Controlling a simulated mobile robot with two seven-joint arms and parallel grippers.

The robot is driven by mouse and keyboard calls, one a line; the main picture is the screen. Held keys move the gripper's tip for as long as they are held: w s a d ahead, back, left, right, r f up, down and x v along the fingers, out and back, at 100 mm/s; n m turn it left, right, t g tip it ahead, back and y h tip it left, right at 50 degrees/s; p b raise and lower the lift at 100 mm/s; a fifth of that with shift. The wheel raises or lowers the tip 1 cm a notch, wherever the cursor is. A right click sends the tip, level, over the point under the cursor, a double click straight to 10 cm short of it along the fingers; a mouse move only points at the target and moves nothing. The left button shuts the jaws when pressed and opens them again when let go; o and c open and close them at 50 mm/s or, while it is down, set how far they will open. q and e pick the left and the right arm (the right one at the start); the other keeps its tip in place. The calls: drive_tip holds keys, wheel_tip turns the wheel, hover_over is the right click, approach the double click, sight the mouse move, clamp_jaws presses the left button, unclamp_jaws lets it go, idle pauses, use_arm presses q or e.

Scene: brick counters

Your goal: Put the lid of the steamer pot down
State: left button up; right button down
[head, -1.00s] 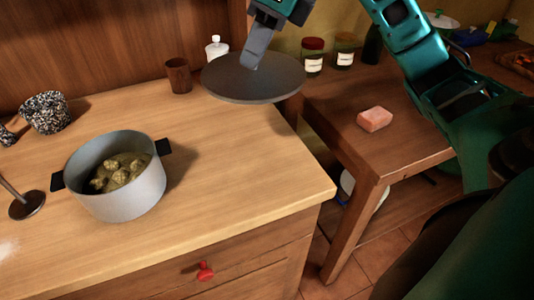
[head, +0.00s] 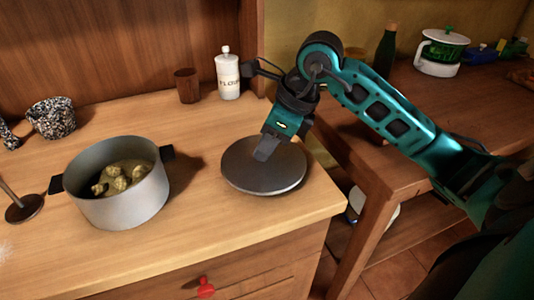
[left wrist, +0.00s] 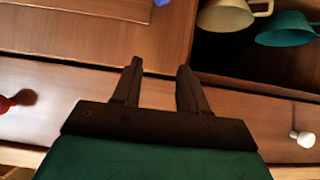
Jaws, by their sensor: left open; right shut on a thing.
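The steamer pot (head: 130,203) is grey with black handles and stands uncovered on the wooden counter, with lumpy food inside. Its dark round lid (head: 285,177) is at the right end of the counter, right of the pot, flat and at or very near the surface; I cannot tell whether it touches all round. My right gripper (head: 262,153) is shut on the lid from above, hiding the grasped part. My left gripper (left wrist: 153,80) shows in the left wrist view, open and empty in front of the drawers.
A flour bottle (head: 228,78) and brown cup (head: 187,85) stand behind the lid. A speckled bowl (head: 52,118) is at the far left. A lower side table (head: 400,165) stands beyond the counter's right edge. Counter between pot and lid is clear.

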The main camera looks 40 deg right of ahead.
drive_tip(key=shift+f, duration=1.05)
drive_tip(key=shift+f, duration=0.15)
drive_tip(key=c, duration=1)
unclamp_jaws()
